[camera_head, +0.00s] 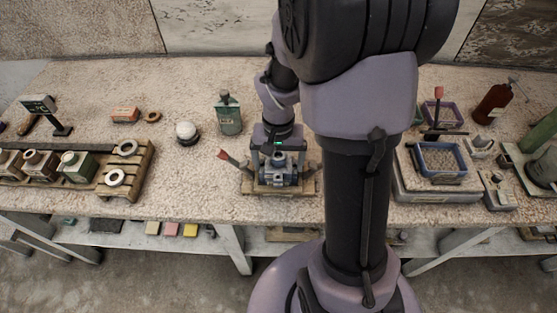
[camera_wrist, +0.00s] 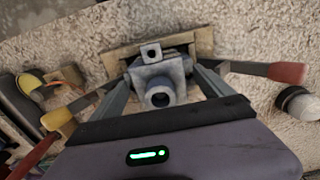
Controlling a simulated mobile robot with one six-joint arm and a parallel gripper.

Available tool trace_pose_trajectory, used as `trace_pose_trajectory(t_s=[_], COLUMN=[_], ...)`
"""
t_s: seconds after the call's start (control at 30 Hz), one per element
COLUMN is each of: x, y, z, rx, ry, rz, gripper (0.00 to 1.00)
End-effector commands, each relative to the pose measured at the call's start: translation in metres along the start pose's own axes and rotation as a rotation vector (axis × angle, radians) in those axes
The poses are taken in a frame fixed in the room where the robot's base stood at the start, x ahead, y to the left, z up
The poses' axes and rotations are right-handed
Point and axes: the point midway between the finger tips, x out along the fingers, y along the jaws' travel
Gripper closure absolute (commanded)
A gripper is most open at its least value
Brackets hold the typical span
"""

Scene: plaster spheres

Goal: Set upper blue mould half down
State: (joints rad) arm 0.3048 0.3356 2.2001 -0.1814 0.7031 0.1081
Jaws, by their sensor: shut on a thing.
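The upper blue mould half (camera_wrist: 174,70) is a blue-grey block with a round hole in a raised neck. It sits between the two fingers of my gripper (camera_wrist: 160,78), which are shut on it. In the head view my gripper (camera_head: 278,160) points down over the mould stand, with blue-grey mould parts (camera_head: 280,176) between and below its fingers. A wooden base (camera_wrist: 202,40) shows beneath the block. Whether the upper half touches a lower half or hangs just above it, I cannot tell. The lower half is mostly hidden.
A red-handled lever (camera_head: 224,155) sticks out left of the stand. A white ball (camera_head: 186,130) and a green bottle (camera_head: 228,114) stand behind left. A blue tray (camera_head: 440,160) is at the right.

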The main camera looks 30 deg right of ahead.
Motion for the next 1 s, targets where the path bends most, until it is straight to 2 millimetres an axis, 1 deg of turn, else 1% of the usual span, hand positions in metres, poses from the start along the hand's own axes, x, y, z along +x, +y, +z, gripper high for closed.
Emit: trace_pose_trajectory(t_s=[0.07,0.1,0.13,0.17,0.37,0.47,0.57,0.6,0.8,0.9,1.0], x=[0.004,0.005,0.004,0.004,0.003,-0.009,-0.038,-0.053,-0.120,-0.145,-0.162], y=[0.000,0.000,0.000,0.000,0.000,0.000,0.001,0.002,0.002,0.002,0.002], z=[0.000,0.000,0.000,0.000,0.000,-0.001,0.000,0.000,0.000,0.000,0.001], rx=[0.000,0.000,0.000,0.000,0.000,0.000,0.000,0.000,0.000,0.000,0.000], ry=[0.000,0.000,0.000,0.000,0.000,0.002,0.003,0.003,0.003,0.003,0.002], rz=[0.000,0.000,0.000,0.000,0.000,0.000,-0.001,-0.001,-0.001,0.000,-0.001], gripper=[0.58,0.07,0.01,0.00,0.00,0.00,0.00,0.00,0.00,0.00,0.00])
